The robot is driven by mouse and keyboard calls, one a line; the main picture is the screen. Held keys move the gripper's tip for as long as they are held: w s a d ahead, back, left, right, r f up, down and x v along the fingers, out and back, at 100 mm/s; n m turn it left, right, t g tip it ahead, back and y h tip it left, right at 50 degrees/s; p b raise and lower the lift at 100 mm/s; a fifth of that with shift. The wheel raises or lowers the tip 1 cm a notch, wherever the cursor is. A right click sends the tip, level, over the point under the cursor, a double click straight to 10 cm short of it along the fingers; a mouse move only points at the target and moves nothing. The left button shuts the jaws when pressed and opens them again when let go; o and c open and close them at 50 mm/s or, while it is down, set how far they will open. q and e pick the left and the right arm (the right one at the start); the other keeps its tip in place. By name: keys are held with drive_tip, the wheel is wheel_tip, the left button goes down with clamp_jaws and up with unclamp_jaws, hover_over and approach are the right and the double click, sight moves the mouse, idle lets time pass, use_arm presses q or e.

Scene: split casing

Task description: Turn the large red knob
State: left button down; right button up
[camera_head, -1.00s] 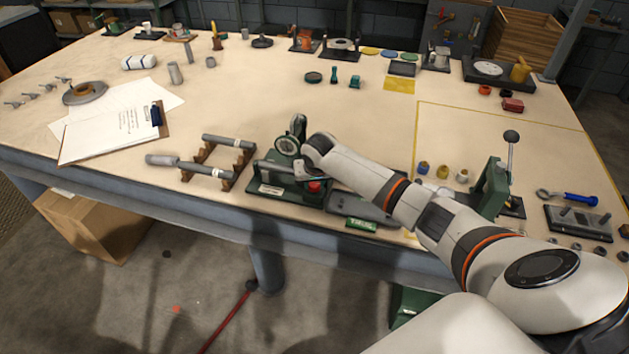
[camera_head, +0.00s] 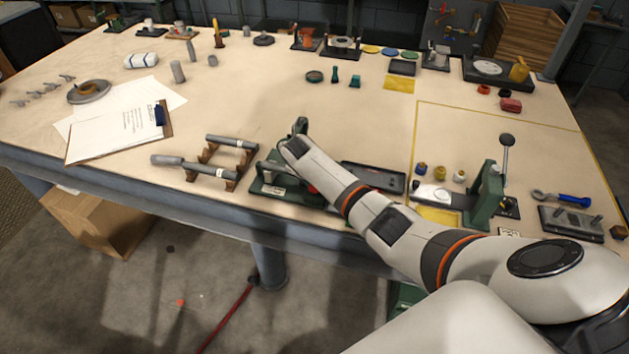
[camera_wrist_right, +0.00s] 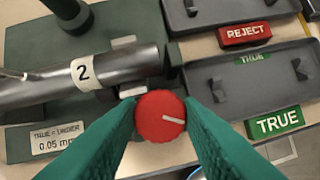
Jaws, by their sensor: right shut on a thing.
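The large red knob (camera_wrist_right: 160,115) with a white pointer mark shows in the middle of the right wrist view, on the front of a green fixture (camera_wrist_right: 30,60). The mark points right and slightly down. My right gripper's green fingers (camera_wrist_right: 160,122) are shut on the knob, one on each side. My left gripper is not in view.
A steel cylinder labelled 2 (camera_wrist_right: 110,70) lies on the fixture, left of the knob. Grey trays with a red REJECT sign (camera_wrist_right: 243,35) and a green TRUE sign (camera_wrist_right: 275,122) stand to the right. A rack of cylinders (camera_head: 238,158) stands left of the fixture.

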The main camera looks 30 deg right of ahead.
drive_tip(key=shift+m, duration=0.7)
drive_tip(key=shift+g, duration=0.3)
drive_tip(key=o, duration=1)
drive_tip(key=shift+c, duration=0.2)
drive_tip(key=v, duration=1.2)
drive_tip(key=shift+b, duration=0.3)
drive_tip(key=shift+a, duration=0.1)
